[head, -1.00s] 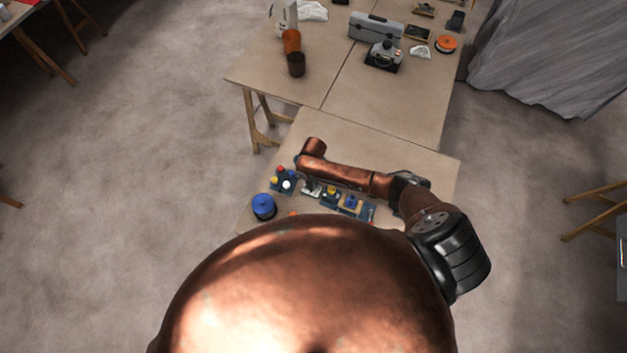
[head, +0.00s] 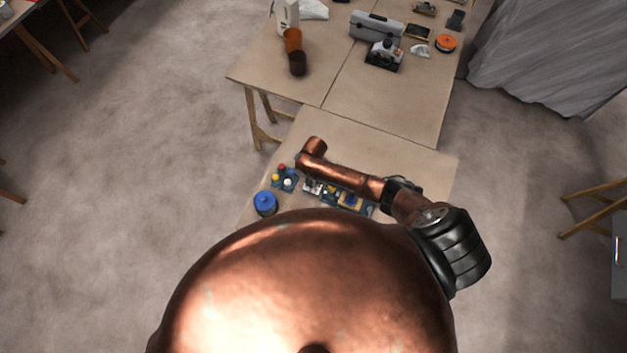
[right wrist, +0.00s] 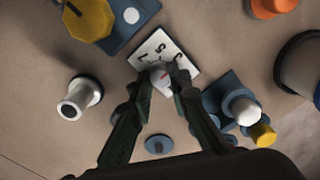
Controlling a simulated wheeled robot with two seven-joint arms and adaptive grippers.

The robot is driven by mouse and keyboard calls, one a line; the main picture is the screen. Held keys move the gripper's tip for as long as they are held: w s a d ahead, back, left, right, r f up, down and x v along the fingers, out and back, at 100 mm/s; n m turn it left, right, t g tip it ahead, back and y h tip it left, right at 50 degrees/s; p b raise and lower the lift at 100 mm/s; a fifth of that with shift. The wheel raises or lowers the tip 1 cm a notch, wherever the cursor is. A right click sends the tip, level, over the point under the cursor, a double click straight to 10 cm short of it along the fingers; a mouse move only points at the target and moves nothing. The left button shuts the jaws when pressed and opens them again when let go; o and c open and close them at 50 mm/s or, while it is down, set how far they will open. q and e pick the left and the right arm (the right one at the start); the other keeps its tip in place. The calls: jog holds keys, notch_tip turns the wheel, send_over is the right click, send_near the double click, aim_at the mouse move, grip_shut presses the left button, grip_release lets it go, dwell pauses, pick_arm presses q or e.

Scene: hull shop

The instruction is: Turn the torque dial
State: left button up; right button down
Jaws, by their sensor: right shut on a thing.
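The torque dial is a small light knob (right wrist: 160,76) with a red mark, on a white square plate (right wrist: 150,47) with black markings, in the middle of the right wrist view. My right gripper (right wrist: 163,74) is shut on the knob, its two dark fingers closing from either side and hiding part of the knob and plate. In the head view the white plate (head: 312,187) shows small below my copper arm, among the bench controls; the fingers are hard to make out there. My left gripper is not in view.
A blue block with white and yellow knobs (right wrist: 240,106) sits close right of the fingers. A white cylinder (right wrist: 80,97), a yellow knob (right wrist: 88,18) and a small blue disc (right wrist: 158,145) are nearby. A blue round pot (head: 265,203) stands at the bench's left.

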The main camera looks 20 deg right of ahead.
aim_at(314, 182)
jog(key=c, duration=1.8)
grip_release()
notch_tip(314, 182, up, 12)
jog(key=shift+d, duration=0.15)
